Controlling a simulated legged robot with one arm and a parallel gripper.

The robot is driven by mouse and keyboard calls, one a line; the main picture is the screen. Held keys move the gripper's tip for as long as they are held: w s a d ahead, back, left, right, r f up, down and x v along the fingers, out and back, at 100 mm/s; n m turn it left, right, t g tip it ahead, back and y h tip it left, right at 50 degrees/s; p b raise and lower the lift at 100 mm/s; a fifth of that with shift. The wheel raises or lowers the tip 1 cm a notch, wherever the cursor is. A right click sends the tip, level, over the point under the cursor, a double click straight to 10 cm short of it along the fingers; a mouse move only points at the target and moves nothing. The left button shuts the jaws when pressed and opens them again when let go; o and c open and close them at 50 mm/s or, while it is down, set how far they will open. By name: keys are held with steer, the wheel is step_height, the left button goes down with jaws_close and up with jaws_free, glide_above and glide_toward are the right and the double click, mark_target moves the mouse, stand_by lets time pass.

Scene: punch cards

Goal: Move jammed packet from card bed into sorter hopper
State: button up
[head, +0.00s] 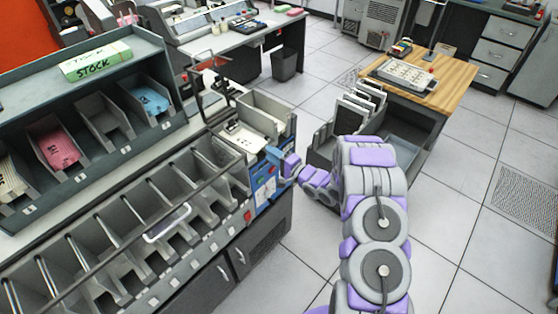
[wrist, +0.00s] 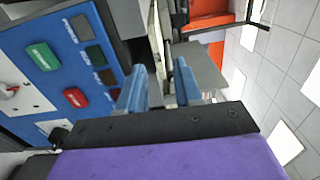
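The sorter (head: 120,235) runs along the left in the head view, with a row of slanted pockets. At its right end is a pale card bed (head: 246,139) with a small dark part on it. A grey open-topped bin, which looks like the hopper (head: 264,117), stands just behind it. I cannot clearly make out the jammed packet. My gripper (head: 279,166) is beside the blue panel at the sorter's right end. In the wrist view its two blue fingers (wrist: 159,88) are apart, with nothing visibly held between them.
The blue control panel (wrist: 65,60) with a green and a red button is close to my fingers. A raised dark-framed cover (head: 208,84) stands behind the bed. A rack of grey trays (head: 356,113) and a wooden desk (head: 440,75) are to the right. Floor between is clear.

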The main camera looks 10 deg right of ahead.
mark_target(256, 145)
steer(key=w+a+p, duration=0.1)
steer(key=w+a, duration=0.1)
steer(key=a, duration=0.1)
steer(key=shift+a+r+p, duration=0.1)
steer(key=shift+a+p, duration=0.05)
steer(key=shift+p, duration=0.2)
steer(key=shift+w+a+p, duration=0.3)
steer(key=shift+w+a, duration=0.05)
steer(key=shift+w, duration=0.25)
steer(key=shift+w+p, duration=0.4)
steer(key=shift+w, duration=0.45)
steer(key=shift+w+a, duration=0.1)
steer(key=shift+w, duration=0.15)
steer(key=shift+w+a, duration=0.35)
steer(key=shift+a, duration=0.55)
steer(key=shift+d, duration=0.1)
steer(key=shift+d, duration=0.4)
steer(key=shift+c, duration=0.4)
steer(key=shift+a, duration=0.3)
jaws_close()
